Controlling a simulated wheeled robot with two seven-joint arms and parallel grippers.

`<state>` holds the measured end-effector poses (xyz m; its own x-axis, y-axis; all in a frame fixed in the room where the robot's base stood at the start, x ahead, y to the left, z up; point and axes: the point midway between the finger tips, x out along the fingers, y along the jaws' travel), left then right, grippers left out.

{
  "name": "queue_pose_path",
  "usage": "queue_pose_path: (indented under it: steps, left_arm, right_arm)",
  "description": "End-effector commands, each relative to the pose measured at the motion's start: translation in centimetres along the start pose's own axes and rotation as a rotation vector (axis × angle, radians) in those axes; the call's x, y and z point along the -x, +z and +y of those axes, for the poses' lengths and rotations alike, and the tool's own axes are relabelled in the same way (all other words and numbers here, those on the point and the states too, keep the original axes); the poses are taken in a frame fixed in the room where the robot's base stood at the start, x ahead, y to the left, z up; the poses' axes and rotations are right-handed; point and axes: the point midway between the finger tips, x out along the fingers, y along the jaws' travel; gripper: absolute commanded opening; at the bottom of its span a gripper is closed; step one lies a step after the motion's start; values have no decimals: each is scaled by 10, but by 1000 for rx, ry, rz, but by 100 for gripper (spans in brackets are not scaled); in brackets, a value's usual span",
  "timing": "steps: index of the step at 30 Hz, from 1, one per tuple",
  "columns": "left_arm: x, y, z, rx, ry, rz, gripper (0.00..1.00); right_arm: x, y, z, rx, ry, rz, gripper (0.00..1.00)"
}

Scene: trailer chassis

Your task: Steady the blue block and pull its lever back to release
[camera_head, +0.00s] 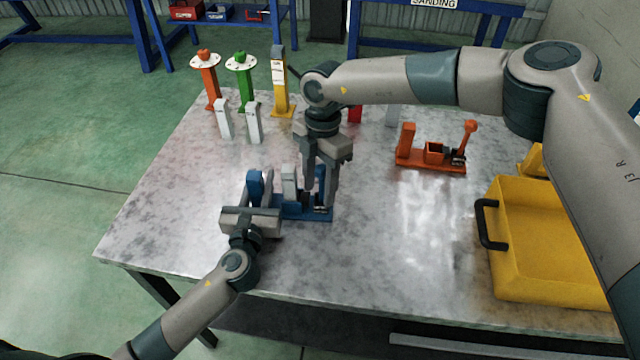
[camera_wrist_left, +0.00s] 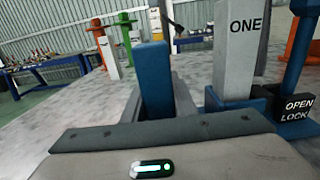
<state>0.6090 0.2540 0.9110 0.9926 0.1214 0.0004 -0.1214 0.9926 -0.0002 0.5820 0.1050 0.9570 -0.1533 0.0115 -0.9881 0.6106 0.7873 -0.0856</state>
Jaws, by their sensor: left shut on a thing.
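The blue block (camera_head: 290,211) lies on the metal table, with an upright post at its left end, a white ONE piece (camera_head: 289,180) in the middle and a lever (camera_head: 321,178) at the right. My left gripper (camera_head: 252,198) is shut on the blue post (camera_wrist_left: 153,78), which stands between its fingers in the left wrist view. My right gripper (camera_head: 321,190) points down over the right end, fingers apart on both sides of the lever. The upright lever (camera_wrist_left: 303,45) stands behind the OPEN LOCK label (camera_wrist_left: 297,110) in the wrist view; its top is cut off.
An orange block with a lever (camera_head: 432,163) sits to the right. A yellow tray (camera_head: 545,285) stands at the right front. Orange (camera_head: 209,88), green (camera_head: 244,90) and yellow (camera_head: 280,90) stands and two white pieces are at the back left. The left front tabletop is clear.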

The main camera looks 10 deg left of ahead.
Motion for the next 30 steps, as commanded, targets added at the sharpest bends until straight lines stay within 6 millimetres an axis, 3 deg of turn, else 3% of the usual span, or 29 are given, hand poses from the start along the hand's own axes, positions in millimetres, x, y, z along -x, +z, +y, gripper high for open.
queue_pose_path:
  steps: [8,14,30]
  left_arm:
    - [0,0,2,1,3,0,0]
    - [0,0,2,1,3,0,0]
    - [0,0,2,0,4,0,0]
  right_arm:
    - [4,1,0,-2,2,-1,44]
    - [20,1,1,-2,4,-1,44]
    - [106,1,1,-1,2,-1,44]
